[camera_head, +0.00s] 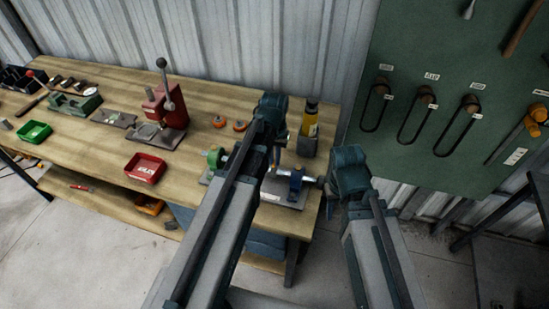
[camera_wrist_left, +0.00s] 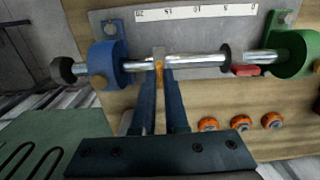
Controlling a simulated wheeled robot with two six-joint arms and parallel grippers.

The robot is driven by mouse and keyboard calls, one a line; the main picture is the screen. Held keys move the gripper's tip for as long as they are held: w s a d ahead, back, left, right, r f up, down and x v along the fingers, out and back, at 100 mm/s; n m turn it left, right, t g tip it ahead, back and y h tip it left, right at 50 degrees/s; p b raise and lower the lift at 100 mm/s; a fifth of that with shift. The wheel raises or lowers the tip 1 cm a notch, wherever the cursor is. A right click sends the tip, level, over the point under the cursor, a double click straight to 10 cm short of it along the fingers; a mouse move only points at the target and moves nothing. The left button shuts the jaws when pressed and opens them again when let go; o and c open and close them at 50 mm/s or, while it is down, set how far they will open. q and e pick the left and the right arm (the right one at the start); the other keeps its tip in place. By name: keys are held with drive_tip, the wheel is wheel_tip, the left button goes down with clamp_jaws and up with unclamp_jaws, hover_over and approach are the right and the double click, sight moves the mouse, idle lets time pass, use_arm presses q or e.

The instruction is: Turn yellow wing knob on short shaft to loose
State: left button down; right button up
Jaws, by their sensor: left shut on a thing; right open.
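A metal shaft (camera_wrist_left: 195,61) runs between a blue bracket (camera_wrist_left: 107,64) and a green bracket (camera_wrist_left: 293,54) on a grey plate with a scale. In the left wrist view, my left gripper (camera_wrist_left: 160,77) is shut on a small yellow piece on the shaft, beside the blue bracket; this looks like the yellow wing knob (camera_wrist_left: 159,70). The fingers hide much of it, so its turn angle is unclear. In the head view, my left arm covers the middle of the fixture; the blue bracket (camera_head: 296,181) shows. My right gripper (camera_head: 331,204) is open, right of the bench end, its fingers mostly hidden.
A black collar (camera_wrist_left: 225,57) and a red piece (camera_wrist_left: 245,70) sit near the green bracket. Several orange rollers (camera_wrist_left: 241,123) lie on the bench. A yellow-and-black bottle (camera_head: 309,120) stands behind the fixture. A red press (camera_head: 163,104) and red tray (camera_head: 145,169) are further left.

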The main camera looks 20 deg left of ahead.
idle(0.3)
use_arm(q)
drive_tip(key=c, duration=0.9)
unclamp_jaws()
drive_tip(key=shift+c, duration=0.2)
drive_tip(key=shift+r, duration=0.15)
wheel_tip(320, 180, up, 14)
drive_tip(key=p, duration=1.4)
drive_tip(key=shift+f, duration=0.25)
drive_tip(key=s+d+f+m+y+b, duration=0.1)
drive_tip(key=s+d+f+m+b, duration=0.2)
drive_tip(key=s+d+f+b, duration=0.7)
drive_tip(key=s+f+b, duration=0.4)
drive_tip(key=shift+s+d+m, duration=0.2)
drive_tip(key=shift+d+m, duration=0.05)
drive_tip(key=shift+m, duration=0.05)
